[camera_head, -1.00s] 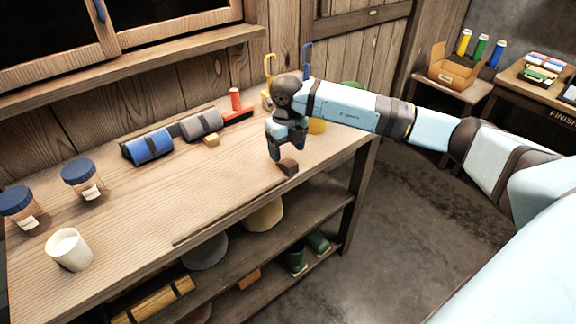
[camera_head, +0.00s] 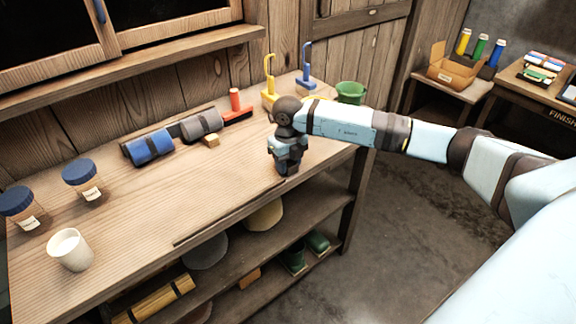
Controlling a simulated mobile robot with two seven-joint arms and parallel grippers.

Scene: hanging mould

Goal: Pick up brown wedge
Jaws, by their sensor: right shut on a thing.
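My right gripper (camera_head: 287,168) points down at the front right edge of the wooden workbench (camera_head: 190,200). It is shut on the brown wedge (camera_head: 291,170), of which only a small dark part shows at the fingertips. The fingers hide most of the wedge, and I cannot tell whether it is clear of the bench top. My left gripper is not in view.
A small tan block (camera_head: 211,140), a grey roll (camera_head: 202,124) and a blue roll (camera_head: 150,146) lie behind to the left. Two jars and a white cup (camera_head: 70,250) stand at the left. A green pot (camera_head: 350,93) stands behind my right arm. The middle bench is clear.

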